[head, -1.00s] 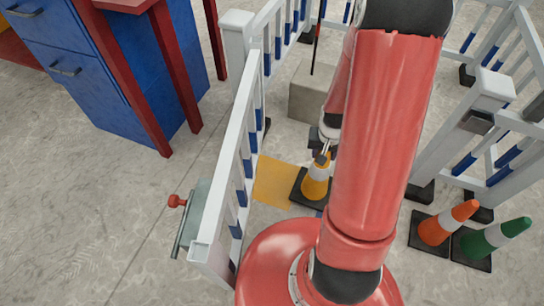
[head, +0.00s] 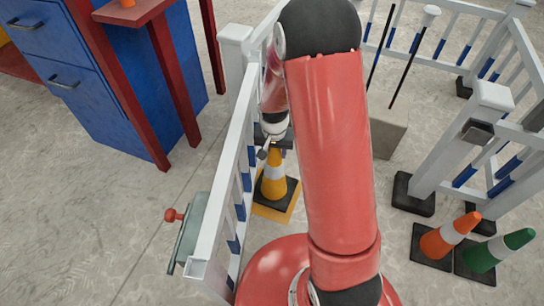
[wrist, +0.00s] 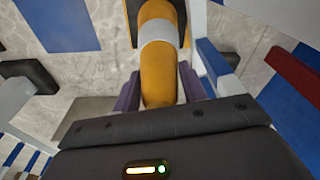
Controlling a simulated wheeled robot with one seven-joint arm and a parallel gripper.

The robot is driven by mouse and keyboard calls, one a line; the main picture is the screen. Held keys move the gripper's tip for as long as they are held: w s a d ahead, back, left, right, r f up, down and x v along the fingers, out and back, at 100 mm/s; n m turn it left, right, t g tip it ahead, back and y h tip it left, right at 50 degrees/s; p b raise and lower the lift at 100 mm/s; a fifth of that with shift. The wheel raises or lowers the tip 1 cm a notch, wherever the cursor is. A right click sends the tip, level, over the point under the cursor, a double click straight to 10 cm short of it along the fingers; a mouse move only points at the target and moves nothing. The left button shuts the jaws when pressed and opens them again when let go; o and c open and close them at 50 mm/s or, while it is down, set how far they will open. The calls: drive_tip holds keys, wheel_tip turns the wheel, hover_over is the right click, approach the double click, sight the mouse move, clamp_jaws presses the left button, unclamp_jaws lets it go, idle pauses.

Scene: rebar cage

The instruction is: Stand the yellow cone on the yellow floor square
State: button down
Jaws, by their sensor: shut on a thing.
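The yellow cone (head: 273,186) has a white band and a black square base. It looks upright over the yellow floor square (head: 290,212), whose edges show around the base at the front and right. I cannot tell whether the base touches the floor. My gripper (head: 270,150) is shut on the cone's upper part. In the wrist view the cone (wrist: 158,75) sits between the two purple fingers of my gripper (wrist: 160,92), with its black base at the top of the picture.
A white and blue barrier (head: 232,170) runs close along the cone's left side. An orange cone (head: 448,238) and a green cone (head: 497,250) stand at the right. A grey block (head: 388,135) is behind my arm. A blue cabinet (head: 100,70) is at the left.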

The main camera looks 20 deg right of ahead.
sight(274, 171)
drive_tip(key=shift+w+a, duration=0.2)
drive_tip(key=shift+a, duration=0.05)
drive_tip(key=shift+a+f, duration=0.1)
drive_tip(key=shift+f, duration=0.1)
drive_tip(key=shift+f+b, duration=0.45)
drive_tip(key=shift+f, duration=1.15)
drive_tip(key=shift+f, duration=0.15)
drive_tip(key=c, duration=0.8)
unclamp_jaws()
